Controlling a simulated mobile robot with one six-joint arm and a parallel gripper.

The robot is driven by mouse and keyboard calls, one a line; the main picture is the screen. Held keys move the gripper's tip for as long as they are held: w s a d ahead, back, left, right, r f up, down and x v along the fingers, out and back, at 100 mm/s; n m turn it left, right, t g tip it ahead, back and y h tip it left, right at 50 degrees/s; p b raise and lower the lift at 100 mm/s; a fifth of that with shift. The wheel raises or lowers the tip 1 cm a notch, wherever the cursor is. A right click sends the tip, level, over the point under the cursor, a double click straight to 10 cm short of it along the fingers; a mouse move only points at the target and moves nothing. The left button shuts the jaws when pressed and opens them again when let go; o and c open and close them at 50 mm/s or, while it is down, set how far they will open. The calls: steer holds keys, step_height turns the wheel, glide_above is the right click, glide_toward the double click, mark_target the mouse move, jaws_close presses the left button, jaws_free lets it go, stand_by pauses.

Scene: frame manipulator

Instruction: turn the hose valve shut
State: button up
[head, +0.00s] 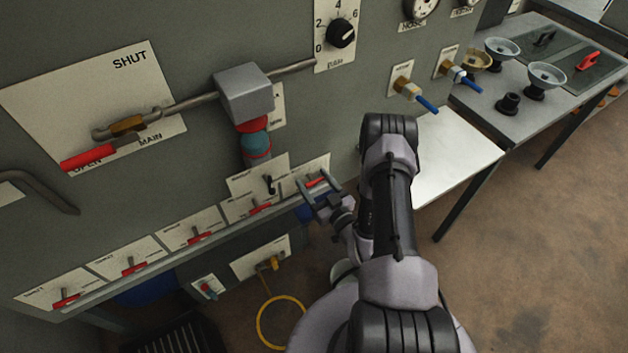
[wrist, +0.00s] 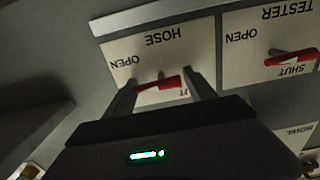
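The hose valve's red handle (wrist: 160,83) sits on a white plate (wrist: 150,52) marked HOSE, OPEN and a partly hidden word ending in UT. The lettering is upside down in the wrist view. In the head view, my gripper (head: 319,189) is at the rightmost lower plate, around a small red handle (head: 316,182).
The TESTER valve (wrist: 292,58) is beside the hose plate in the wrist view. Several red-handled valves line the lower panel, below a large MAIN lever (head: 90,157) and a grey box on a pipe (head: 243,92). A metal table (head: 450,155) stands to the right.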

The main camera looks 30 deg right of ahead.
steer(key=c, duration=0.9)
steer(key=n, duration=0.5)
steer(key=shift+r+p, duration=0.1)
steer(key=shift+p, duration=0.3)
steer(key=n, duration=0.4)
steer(key=shift+a+n+p, duration=0.1)
steer(key=shift+n+p, duration=0.2)
steer(key=shift+p, duration=0.05)
steer(key=n, duration=0.4)
steer(key=shift+w+r+p, duration=0.1)
steer(key=shift+p, duration=0.3)
steer(key=shift+a+n+p, duration=0.1)
steer(key=shift+n+p, duration=0.3)
steer(key=shift+n, duration=1.7)
